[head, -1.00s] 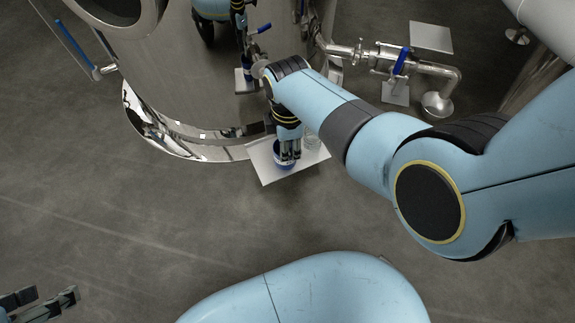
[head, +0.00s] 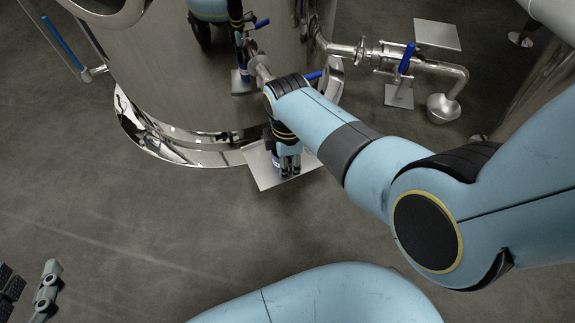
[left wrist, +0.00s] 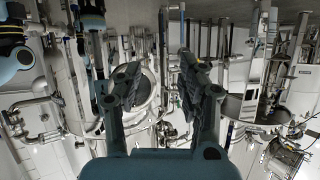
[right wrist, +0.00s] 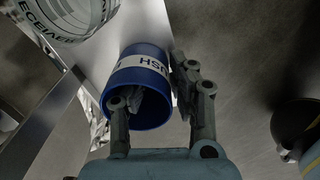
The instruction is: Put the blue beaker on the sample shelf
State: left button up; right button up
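The blue beaker (right wrist: 147,78) with a white lettered band is in the right wrist view, its open rim towards the camera. In the head view a little of it (head: 276,164) shows beside my fingers, over the pale metal plate (head: 258,174), which looks like the sample shelf. My right gripper (right wrist: 168,88) straddles the beaker's wall, one finger inside the mouth and the other along the outside; it looks shut on the wall. Whether the base touches the plate is hidden. My left gripper (left wrist: 163,70) is open and empty, away at lower left in the head view (head: 28,285).
The big steel tank (head: 180,80) rises behind the plate. A pipe with a blue-handled valve (head: 407,58) is at the back right. The floor in front is clear.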

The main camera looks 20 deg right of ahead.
pick_arm(q)
jog(key=shift+w+d+r+t, duration=0.1)
jog(key=shift+w+r+t, duration=0.2)
jog(key=shift+r+t, duration=0.2)
jog(key=shift+w+d+r+t, duration=0.1)
jog(key=shift+w+r+t, duration=0.25)
jog(key=shift+r, duration=0.25)
pick_arm(e)
jog(key=shift+f, duration=0.4)
jog(key=shift+c, duration=0.2)
grip_shut()
